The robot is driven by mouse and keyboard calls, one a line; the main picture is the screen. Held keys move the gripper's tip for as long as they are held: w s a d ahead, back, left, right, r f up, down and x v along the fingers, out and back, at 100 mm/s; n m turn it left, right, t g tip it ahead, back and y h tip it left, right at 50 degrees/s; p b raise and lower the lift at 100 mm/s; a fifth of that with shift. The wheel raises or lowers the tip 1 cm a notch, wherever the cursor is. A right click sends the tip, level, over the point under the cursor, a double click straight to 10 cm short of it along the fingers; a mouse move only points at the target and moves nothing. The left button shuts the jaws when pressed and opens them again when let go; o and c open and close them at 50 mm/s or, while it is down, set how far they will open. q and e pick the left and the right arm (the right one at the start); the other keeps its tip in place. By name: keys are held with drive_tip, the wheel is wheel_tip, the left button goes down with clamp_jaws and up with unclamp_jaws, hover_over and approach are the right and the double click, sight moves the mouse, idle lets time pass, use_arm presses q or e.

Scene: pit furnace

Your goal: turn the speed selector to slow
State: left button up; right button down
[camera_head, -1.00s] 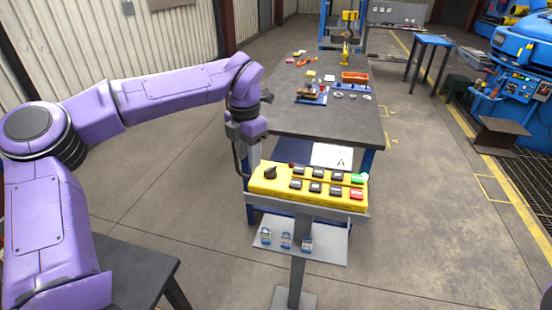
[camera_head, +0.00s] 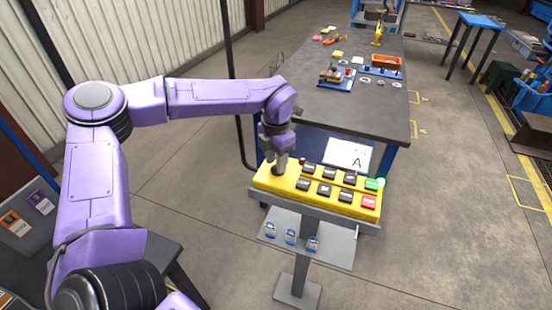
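The yellow control box (camera_head: 264,182) sits on a grey stand in the middle of the camera_head view. It carries several dark labelled buttons in two rows, plus a green button (camera_head: 373,184) and a red button (camera_head: 369,202) at the right end. The black selector knob is at the box's left end, mostly hidden behind my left gripper (camera_head: 279,168). That gripper points down onto the knob's place, with its fingertips at or around it. I cannot tell whether the fingers grip the knob, nor read its setting. My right gripper is not in view.
A small red part (camera_head: 302,161) stands on the box's back edge near the gripper. Padlocks (camera_head: 290,237) hang on the grey plate below. Open floor lies to the right.

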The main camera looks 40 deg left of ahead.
use_arm(q)
drive_tip(key=shift+f, duration=0.35)
drive_tip(key=shift+s, duration=0.2)
clamp_jaws()
